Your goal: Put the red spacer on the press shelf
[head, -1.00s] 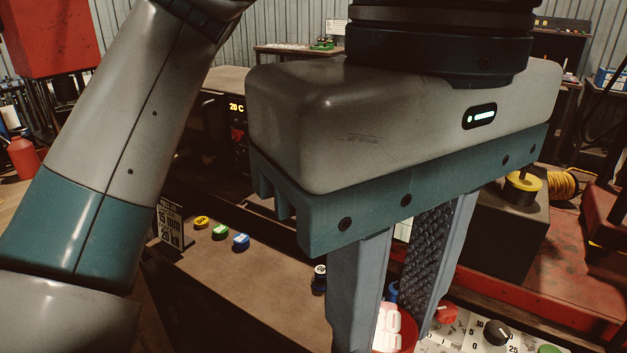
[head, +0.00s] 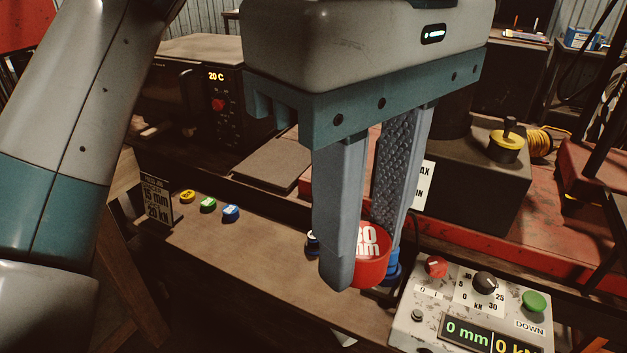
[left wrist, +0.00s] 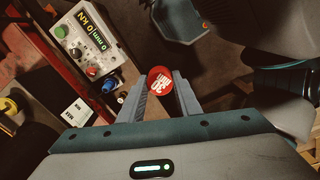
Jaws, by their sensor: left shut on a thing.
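My left gripper (head: 362,258) is shut on the red spacer (head: 371,270), a round red piece with white "mm" lettering on its top. The spacer is partly hidden by the near finger. In the left wrist view the red spacer (left wrist: 160,80) sits between the two fingertips. It is over the brown shelf (head: 270,262), toward its right end; its height above it is hard to judge. I cannot tell for sure which surface is the press shelf. My right gripper is not in view.
Yellow (head: 188,196), green (head: 208,205) and blue (head: 231,213) spacers stand on the shelf beside a sign (head: 158,200). A blue piece (head: 392,272) is close behind the red spacer. A control panel (head: 470,310) is at right. The shelf's middle is clear.

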